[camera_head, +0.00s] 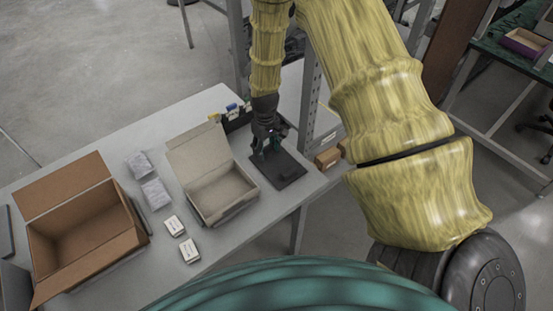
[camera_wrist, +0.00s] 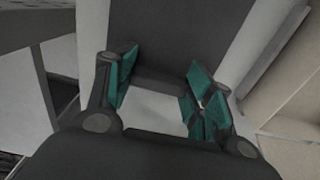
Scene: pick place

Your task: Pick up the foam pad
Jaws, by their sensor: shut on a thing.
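The foam pad appears to be the dark flat rectangular piece (camera_head: 284,172) at the right end of the light table in the head view. My gripper (camera_head: 266,150) points down at its upper left part. In the wrist view the dark pad (camera_wrist: 183,35) runs from the top edge down to between the teal fingertips of my gripper (camera_wrist: 160,88). The fingers stand on either side of its near end, shut on it. A pale surface shows below that end. I cannot tell whether the pad is clear of the table.
On the table (camera_head: 118,140) an open grey-beige box (camera_head: 248,186) stands close left of the pad. Two small white boxes (camera_head: 174,226) (camera_head: 189,250), two grey packets (camera_head: 139,165) (camera_head: 155,194) and an open brown carton (camera_head: 130,240) are further left. A metal rack post (camera_head: 310,90) rises behind.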

